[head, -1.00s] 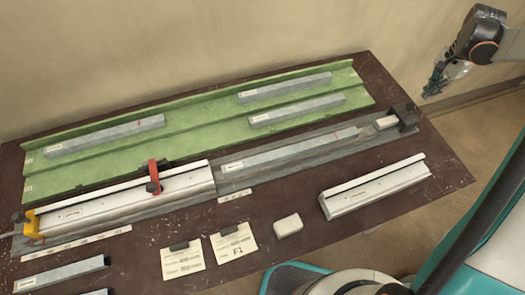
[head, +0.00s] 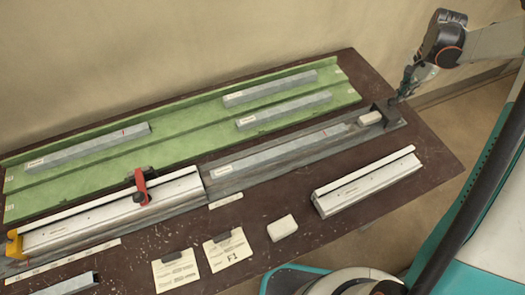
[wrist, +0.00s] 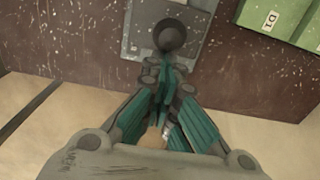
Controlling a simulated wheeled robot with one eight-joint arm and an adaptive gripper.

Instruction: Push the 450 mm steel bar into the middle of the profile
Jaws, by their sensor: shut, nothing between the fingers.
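A long grey steel bar (head: 285,150) lies in the guide channel, in line with the silver profile (head: 110,212); its printed label is too small to read. A short pale block (head: 370,118) sits behind the bar's right end, beside a dark end bracket (head: 388,112). My gripper (head: 403,93) is shut and empty, just beyond that bracket at the channel's right end. In the wrist view the closed fingertips (wrist: 166,68) point at a dark round knob (wrist: 172,36); contact cannot be told.
A green rack (head: 190,119) behind the channel holds three grey bars. A loose silver profile piece (head: 365,183), a white block (head: 282,228) and two paper cards (head: 228,247) lie in front. A yellow end piece (head: 14,245) stands at the far left. Floor lies beyond the bench's right edge.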

